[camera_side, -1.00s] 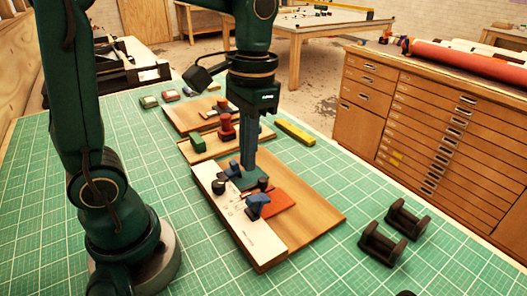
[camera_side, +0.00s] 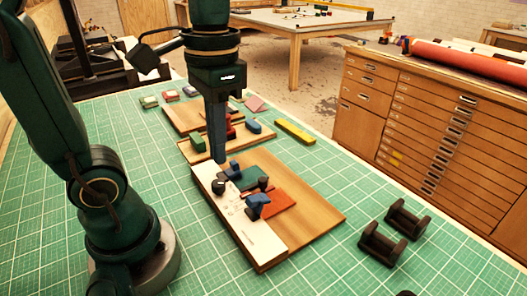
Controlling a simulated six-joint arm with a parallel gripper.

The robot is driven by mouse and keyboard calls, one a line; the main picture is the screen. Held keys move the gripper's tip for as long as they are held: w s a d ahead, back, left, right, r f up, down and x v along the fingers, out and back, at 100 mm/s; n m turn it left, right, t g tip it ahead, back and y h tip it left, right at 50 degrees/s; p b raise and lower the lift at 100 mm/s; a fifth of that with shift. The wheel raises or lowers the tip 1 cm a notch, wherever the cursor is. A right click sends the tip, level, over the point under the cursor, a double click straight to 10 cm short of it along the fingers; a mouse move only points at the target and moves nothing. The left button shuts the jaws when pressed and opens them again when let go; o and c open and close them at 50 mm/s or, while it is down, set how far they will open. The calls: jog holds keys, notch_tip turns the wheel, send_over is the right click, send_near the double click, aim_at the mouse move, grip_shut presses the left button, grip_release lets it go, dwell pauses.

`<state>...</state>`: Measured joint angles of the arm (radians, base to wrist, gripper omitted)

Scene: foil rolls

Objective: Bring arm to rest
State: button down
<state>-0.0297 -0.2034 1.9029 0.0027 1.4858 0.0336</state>
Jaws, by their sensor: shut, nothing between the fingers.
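My gripper (camera_side: 217,158) points straight down, shut and empty. Its tip is near the far left end of the nearest wooden board (camera_side: 312,208), close to the white strip (camera_side: 245,222) along that board's left side. I cannot tell the exact gap to the board. On the board lie a dark green flat piece (camera_side: 248,178) and an orange-red flat piece (camera_side: 283,203). Small dark blue and black parts sit by them, one blue part (camera_side: 256,206) at the orange-red piece. Nothing hangs from the fingers.
Farther boards (camera_side: 185,118) carry a green block (camera_side: 198,142) and a blue piece (camera_side: 254,127), and are partly hidden behind my gripper. A yellow bar (camera_side: 295,131) lies on the green cutting mat (camera_side: 350,262). Two black cradles (camera_side: 395,230) stand at right.

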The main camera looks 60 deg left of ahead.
jog(key=f+t, duration=0.1)
jog(key=t, duration=0.1)
jog(key=f+t, duration=0.1)
jog(key=t, duration=0.1)
jog(key=f+t, duration=0.1)
jog(key=t, duration=0.1)
jog(key=shift+s+d, duration=0.25)
jog(key=shift+s, duration=0.05)
dwell(0.6)
